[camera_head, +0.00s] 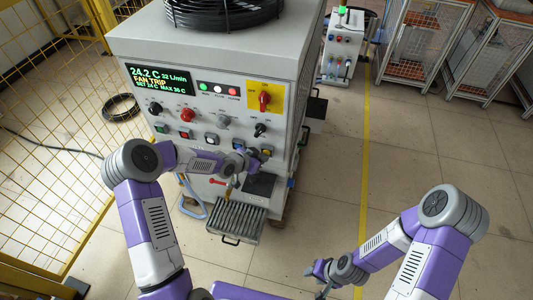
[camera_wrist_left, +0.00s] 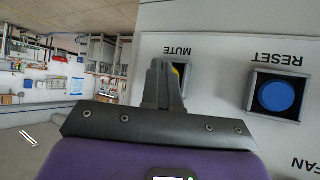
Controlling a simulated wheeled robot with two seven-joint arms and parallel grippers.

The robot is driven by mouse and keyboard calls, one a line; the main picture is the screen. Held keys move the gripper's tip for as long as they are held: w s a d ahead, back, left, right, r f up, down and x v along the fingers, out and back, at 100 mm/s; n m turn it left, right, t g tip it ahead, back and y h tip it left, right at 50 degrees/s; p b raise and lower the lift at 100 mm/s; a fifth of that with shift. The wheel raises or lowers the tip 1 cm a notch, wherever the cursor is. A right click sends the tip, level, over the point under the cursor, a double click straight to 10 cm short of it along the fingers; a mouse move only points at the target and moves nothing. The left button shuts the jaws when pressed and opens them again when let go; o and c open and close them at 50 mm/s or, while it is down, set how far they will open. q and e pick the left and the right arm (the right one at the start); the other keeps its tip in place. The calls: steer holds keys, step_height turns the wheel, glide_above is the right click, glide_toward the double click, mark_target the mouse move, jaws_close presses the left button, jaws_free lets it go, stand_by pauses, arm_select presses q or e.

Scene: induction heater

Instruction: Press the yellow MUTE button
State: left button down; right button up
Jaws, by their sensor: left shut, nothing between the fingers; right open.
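The yellow MUTE button (camera_head: 266,151) is at the right end of the button row on the grey cabinet's front. In the left wrist view a sliver of the yellow button (camera_wrist_left: 177,68) shows, mostly hidden behind my fingers, under an upside-down MUTE label. My left gripper (camera_head: 253,157) is shut and empty, its fingertips (camera_wrist_left: 163,66) in front of the button's housing. I cannot tell whether they touch the button. My right gripper (camera_head: 320,274) is open and empty, low over the floor, away from the cabinet.
The blue RESET button (camera_wrist_left: 276,95) sits beside MUTE. A display (camera_head: 160,79) reads FAN TRIP, and a red knob on a yellow plate (camera_head: 265,98) is above the buttons. A slatted tray (camera_head: 236,221) juts out below.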

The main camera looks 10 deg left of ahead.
arm_select(q)
steer(key=shift+s, duration=0.55)
steer(key=shift+s+a+b, duration=0.1)
steer(key=shift+s+b, duration=0.6)
steer(key=shift+s, duration=1.8)
steer(key=s+b, duration=0.1)
steer(key=s, duration=1)
steer(key=shift+a+b, duration=0.2)
steer(key=shift+b, duration=0.1)
